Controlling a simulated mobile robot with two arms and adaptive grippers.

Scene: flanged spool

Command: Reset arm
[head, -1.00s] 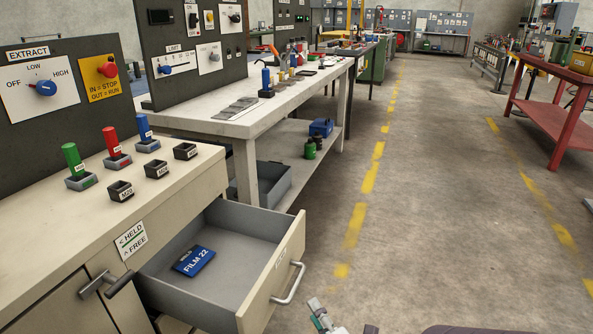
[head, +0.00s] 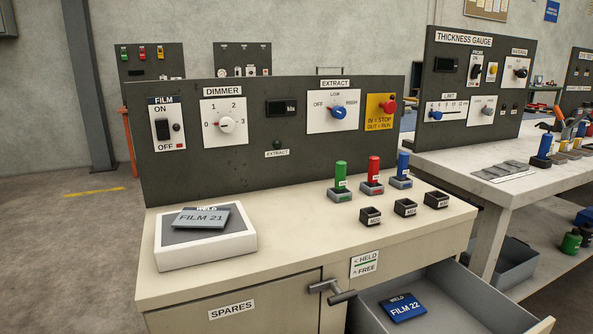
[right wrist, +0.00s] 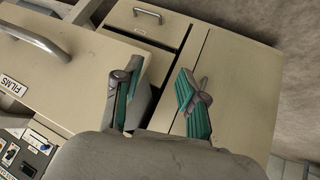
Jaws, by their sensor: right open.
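My right gripper (right wrist: 160,100) shows in the right wrist view. Its two green-padded fingers are apart with nothing between them, in front of the beige cabinet (right wrist: 235,75) and its drawers. My right gripper does not show in the head view now. My left gripper is in no current view.
An open drawer (head: 470,290) holds a blue FILM 22 packet (head: 403,308) and juts out from the bench at the lower right. A FILM 21 packet (head: 200,218) lies on a white box (head: 205,250) on the bench top. Coloured pegs stand near the panel.

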